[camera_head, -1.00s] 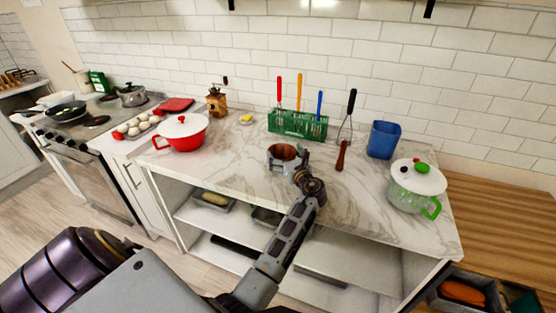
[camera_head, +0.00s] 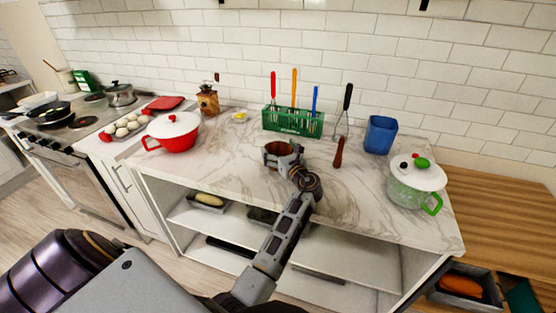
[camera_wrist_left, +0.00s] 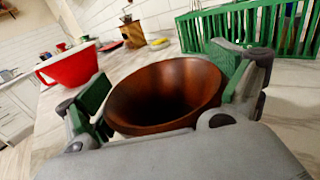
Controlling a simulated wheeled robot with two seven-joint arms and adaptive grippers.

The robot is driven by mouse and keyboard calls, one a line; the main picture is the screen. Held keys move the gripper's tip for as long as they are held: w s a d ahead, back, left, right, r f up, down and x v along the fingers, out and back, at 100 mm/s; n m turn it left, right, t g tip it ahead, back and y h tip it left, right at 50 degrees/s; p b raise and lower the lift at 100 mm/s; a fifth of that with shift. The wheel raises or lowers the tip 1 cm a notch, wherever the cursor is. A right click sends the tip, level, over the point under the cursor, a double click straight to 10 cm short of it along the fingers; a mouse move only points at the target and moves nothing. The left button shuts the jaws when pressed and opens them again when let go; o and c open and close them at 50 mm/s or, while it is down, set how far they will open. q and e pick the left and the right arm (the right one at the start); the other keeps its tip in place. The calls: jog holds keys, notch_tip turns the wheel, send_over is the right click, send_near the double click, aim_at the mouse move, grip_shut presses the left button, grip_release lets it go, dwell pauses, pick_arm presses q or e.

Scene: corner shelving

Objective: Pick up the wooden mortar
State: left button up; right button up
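The wooden mortar (camera_head: 292,150) is a round reddish-brown bowl near the middle of the marble counter. It fills the middle of the left wrist view (camera_wrist_left: 165,90), with its dark, empty-looking hollow facing the camera. My left gripper (camera_head: 281,157) has one finger on each side of the mortar. In the left wrist view, the green finger pads lie against its left and right sides. The underside of the mortar is hidden, so I cannot tell whether it touches the counter. My right gripper is not in view.
A green rack (camera_head: 292,122) with upright utensils stands behind the mortar. A wooden-handled tool (camera_head: 338,153) lies to its right. A red pot (camera_head: 173,135), a blue container (camera_head: 380,135) and a green pot with a white lid (camera_head: 413,190) stand farther out. Bare marble lies between them.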

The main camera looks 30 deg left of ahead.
pick_arm(q)
jog(key=c, duration=0.4)
jog(key=shift+r, duration=0.1)
jog(key=shift+c, duration=0.2)
jog(key=shift+r, duration=0.1)
notch_tip(320, 180, up, 10)
jog(key=shift+p, duration=0.45)
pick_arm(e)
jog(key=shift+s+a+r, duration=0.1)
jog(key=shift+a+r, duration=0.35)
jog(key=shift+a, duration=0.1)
